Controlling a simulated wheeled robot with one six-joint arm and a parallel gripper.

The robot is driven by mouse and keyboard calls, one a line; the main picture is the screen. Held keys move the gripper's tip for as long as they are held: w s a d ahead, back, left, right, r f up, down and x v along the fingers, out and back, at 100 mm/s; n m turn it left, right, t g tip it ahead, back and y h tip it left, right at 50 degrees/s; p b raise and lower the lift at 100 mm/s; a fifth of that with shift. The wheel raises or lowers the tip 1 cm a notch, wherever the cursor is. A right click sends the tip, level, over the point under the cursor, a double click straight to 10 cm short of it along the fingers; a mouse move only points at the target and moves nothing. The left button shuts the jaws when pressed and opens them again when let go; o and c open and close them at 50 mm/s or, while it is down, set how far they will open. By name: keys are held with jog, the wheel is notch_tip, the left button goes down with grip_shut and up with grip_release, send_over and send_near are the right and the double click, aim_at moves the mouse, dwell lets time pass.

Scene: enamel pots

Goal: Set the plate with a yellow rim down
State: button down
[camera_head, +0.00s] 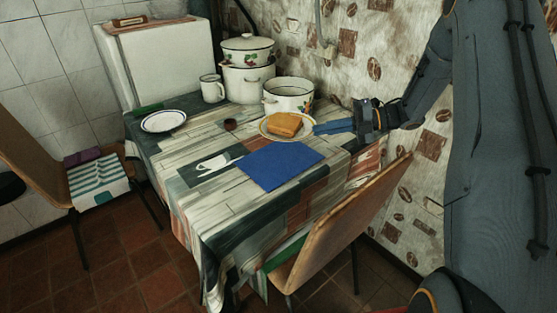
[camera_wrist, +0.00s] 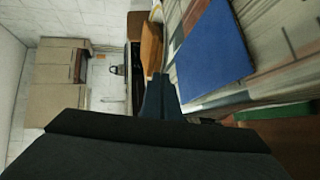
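The plate with a yellow rim (camera_head: 270,132) is at the right back part of the table, near the wall. An orange-brown slab, like bread (camera_head: 286,123), lies on it. My gripper (camera_head: 317,129) reaches in from the right, its blue fingers at the plate's right rim. In the wrist view the fingers (camera_wrist: 160,80) look close together, with the orange-brown slab (camera_wrist: 151,45) just beyond. The gripper appears shut on the rim. The plate looks level; whether it touches the tablecloth I cannot tell.
A blue cloth (camera_head: 280,167) lies in front of the plate. A white pot (camera_head: 288,98) stands behind it. A mug (camera_head: 212,90), stacked pots (camera_head: 247,82), a small dark cup (camera_head: 230,124) and a blue-rimmed plate (camera_head: 163,121) stand further left. A chair (camera_head: 335,225) stands at the front right.

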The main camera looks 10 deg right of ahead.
jog(key=shift+w+f, duration=0.3)
jog(key=shift+f, duration=0.05)
send_over(318, 164)
notch_tip(318, 164, down, 6)
jog(key=shift+r+p, duration=0.1)
jog(key=shift+p, duration=0.2)
jog(key=shift+f+p, duration=0.3)
jog(key=shift+f, duration=1.75)
jog(key=c, duration=2.3)
grip_release()
